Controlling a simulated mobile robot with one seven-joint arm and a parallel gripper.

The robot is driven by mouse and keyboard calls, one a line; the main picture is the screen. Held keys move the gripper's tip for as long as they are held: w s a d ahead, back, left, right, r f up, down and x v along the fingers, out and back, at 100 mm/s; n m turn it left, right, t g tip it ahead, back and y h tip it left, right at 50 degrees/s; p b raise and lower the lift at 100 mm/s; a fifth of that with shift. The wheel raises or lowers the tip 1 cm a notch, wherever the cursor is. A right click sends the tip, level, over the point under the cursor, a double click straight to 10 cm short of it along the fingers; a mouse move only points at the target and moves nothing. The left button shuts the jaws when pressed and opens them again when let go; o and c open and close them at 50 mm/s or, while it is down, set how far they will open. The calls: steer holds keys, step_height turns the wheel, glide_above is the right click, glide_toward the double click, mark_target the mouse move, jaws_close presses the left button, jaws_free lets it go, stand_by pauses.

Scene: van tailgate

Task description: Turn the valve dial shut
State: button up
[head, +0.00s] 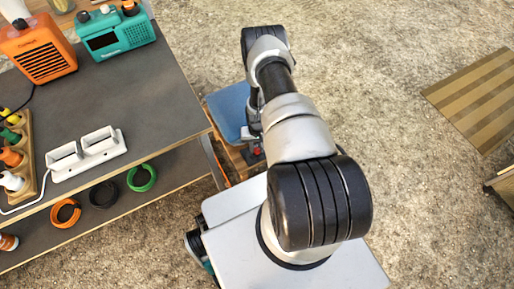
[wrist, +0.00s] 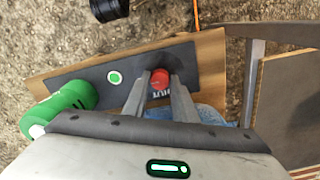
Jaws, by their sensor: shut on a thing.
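The valve dial (wrist: 160,77) is a small red knob on a dark plate (wrist: 205,68) fixed to a wooden board (wrist: 213,47). In the wrist view my gripper (wrist: 161,88) has its two fingers on either side of the dial, shut on it. The fingers and the dark fitting beside the dial partly cover it, and its exact angle is hard to read. In the head view a small red spot, which looks like the dial (head: 257,152), shows below my arm, with the fingers too small to make out.
A green cylinder (wrist: 70,105) lies close to my gripper's left side.

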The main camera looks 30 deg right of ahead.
steer(key=shift+n+b, duration=0.3)
steer(key=shift+n, duration=0.1)
steer(key=n+b, duration=0.2)
steer(key=n, duration=0.1)
steer(key=shift+f, duration=0.15)
steer(key=n+b, duration=0.2)
steer(key=n, duration=0.7)
steer(key=shift+r, duration=0.2)
steer(key=n, duration=0.4)
steer(key=shift+n, duration=0.4)
steer(key=o, duration=1)
steer(key=shift+o, duration=0.2)
